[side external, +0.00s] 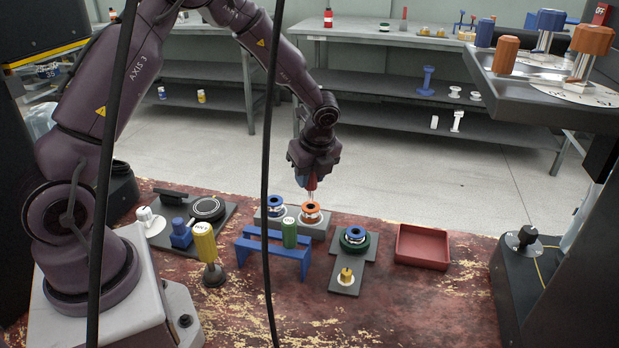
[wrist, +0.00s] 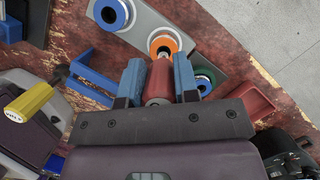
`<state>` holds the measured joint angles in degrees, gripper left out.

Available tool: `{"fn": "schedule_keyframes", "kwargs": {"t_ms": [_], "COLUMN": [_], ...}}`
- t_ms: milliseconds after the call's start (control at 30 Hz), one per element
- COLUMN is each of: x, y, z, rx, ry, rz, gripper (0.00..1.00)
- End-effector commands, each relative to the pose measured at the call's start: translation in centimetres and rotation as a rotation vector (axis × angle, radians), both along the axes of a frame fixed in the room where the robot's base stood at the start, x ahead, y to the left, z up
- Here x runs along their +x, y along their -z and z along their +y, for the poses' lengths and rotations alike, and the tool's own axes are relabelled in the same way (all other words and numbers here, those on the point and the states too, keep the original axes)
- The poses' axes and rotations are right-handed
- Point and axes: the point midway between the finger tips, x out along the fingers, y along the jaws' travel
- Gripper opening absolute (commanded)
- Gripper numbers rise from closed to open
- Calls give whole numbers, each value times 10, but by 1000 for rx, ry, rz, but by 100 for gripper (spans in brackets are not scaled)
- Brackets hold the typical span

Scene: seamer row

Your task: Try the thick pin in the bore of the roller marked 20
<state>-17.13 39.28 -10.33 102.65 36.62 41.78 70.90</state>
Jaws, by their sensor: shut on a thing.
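My gripper (side external: 312,176) is shut on a red-handled pin (side external: 311,184), held upright with its pale tip pointing down. In the wrist view the red handle (wrist: 160,78) sits between the two blue fingers. The tip is just above or at the top of an orange-topped roller (side external: 310,207); I cannot tell whether it has entered the bore. A blue-topped roller (side external: 276,202) stands to its left on the same grey block (side external: 318,231). Both show in the wrist view, blue (wrist: 109,14) and orange (wrist: 165,43). I cannot read a 20 on either roller.
A blue rack (side external: 273,256) with a green-handled piece (side external: 289,233) stands in front. A yellow-handled tool (side external: 205,243) is left of it. A blue-topped piece on a green ring (side external: 353,243) sits on a grey plate at right, before a red tray (side external: 422,246).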

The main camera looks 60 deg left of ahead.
Motion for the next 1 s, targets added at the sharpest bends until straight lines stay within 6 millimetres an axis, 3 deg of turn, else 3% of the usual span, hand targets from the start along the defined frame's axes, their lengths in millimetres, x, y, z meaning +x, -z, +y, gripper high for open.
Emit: {"fn": "schedule_keyframes", "kwargs": {"t_ms": [1000], "x": [0], "y": [-36], "z": [0], "rx": [0], "ry": [-1], "rz": [-1], "gripper": [8]}}
